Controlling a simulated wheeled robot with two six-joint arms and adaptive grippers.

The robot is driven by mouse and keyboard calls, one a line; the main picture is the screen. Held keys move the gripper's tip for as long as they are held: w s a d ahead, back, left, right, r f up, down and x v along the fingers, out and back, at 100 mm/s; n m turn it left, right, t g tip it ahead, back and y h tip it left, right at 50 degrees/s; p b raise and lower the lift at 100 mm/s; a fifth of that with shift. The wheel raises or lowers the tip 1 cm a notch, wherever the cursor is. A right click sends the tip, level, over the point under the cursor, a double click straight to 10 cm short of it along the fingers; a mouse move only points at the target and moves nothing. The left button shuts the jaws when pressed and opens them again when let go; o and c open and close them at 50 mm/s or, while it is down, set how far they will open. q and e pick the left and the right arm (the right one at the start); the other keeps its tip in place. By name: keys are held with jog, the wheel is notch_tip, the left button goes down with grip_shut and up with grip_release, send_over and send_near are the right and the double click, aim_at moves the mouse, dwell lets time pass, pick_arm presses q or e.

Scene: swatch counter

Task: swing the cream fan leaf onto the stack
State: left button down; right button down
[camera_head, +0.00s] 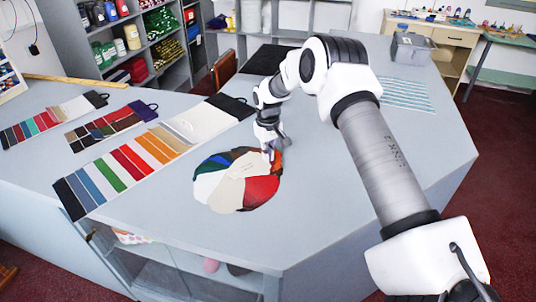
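A round fan of swatch leaves (205,187) lies spread on the grey counter, with white, blue, green, dark, red and cream leaves. A cream leaf (243,168) shows in its upper middle, near the fingertips of my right gripper. A second pale, beige leaf (228,196) lies at the front of the fan. My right gripper (270,154) points down at the fan's upper right edge, beside the red leaf (262,189). Its fingers are small and partly hidden by my wrist, so I cannot tell whether they are open or touching a leaf. No separate stack stands out. My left gripper is out of view.
Long swatch cards (130,162) lie left of the fan, with two smaller cards (88,128) (50,120) beyond. A striped sheet (405,94) and a dark mat (268,59) lie farther back. The counter in front of the fan is clear up to its edge.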

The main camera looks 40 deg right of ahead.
jog(key=c, duration=1.4)
grip_release()
jog(key=shift+a+f, duration=0.15)
jog(key=shift+a, duration=0.05)
jog(key=shift+o, duration=0.2)
jog(key=shift+w+a, duration=0.1)
jog(key=shift+w, duration=0.1)
jog(key=shift+s+d, duration=0.1)
jog(key=shift+d, duration=0.1)
jog(key=shift+r, duration=0.2)
notch_tip(320, 180, up, 8)
jog(key=shift+f, duration=0.15)
